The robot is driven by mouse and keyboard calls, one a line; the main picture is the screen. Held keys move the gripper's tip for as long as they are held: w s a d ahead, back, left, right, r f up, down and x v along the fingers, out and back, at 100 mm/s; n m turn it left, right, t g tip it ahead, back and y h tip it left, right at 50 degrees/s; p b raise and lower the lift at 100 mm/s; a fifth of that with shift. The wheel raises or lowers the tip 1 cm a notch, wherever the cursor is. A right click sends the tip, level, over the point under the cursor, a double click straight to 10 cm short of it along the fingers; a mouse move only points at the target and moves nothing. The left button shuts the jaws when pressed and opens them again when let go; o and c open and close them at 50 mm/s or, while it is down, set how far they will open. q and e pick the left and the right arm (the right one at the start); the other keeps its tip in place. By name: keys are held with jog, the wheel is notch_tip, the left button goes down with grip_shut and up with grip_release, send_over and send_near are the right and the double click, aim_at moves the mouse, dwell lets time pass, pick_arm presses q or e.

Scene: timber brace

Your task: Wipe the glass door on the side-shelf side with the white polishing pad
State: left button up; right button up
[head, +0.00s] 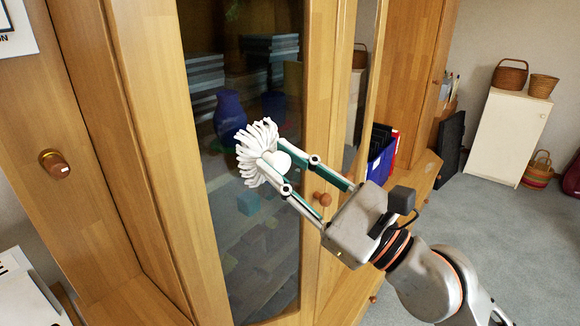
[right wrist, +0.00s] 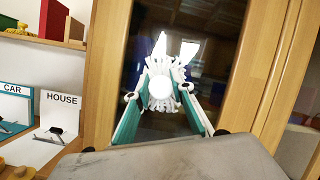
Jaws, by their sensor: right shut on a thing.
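The white polishing pad (head: 258,152) is a round tufted pad with a pale knob. My right gripper (head: 283,174) is shut on it, fingers on either side of the knob. The pad is in front of the glass door (head: 262,225), a dark pane in a wooden frame; whether it touches the glass I cannot tell. In the right wrist view the pad (right wrist: 174,85) shows between my fingers against the dark glass (right wrist: 205,45). My left gripper is not in view.
A wooden door knob (head: 322,199) is just below my right gripper. A blue file holder (head: 380,160) stands to the right. Baskets and a white cabinet (head: 505,135) stand farther back. CAR and HOUSE cards (right wrist: 60,112) sit on a shelf at left in the wrist view.

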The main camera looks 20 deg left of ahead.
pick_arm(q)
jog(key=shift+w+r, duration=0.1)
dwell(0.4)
pick_arm(e)
jog(key=shift+w+a, duration=0.4)
jog(key=shift+a, duration=0.3)
dwell(0.3)
jog(key=shift+w+d+r+p, duration=0.1)
jog(key=shift+w+r+p, duration=0.15)
jog(key=shift+p, duration=0.3)
jog(key=shift+s+a+f, duration=0.2)
jog(key=shift+s, duration=0.1)
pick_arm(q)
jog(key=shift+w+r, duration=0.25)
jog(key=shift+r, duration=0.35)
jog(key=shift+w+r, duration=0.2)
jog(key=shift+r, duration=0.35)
pick_arm(e)
jog(key=shift+d+f, duration=0.1)
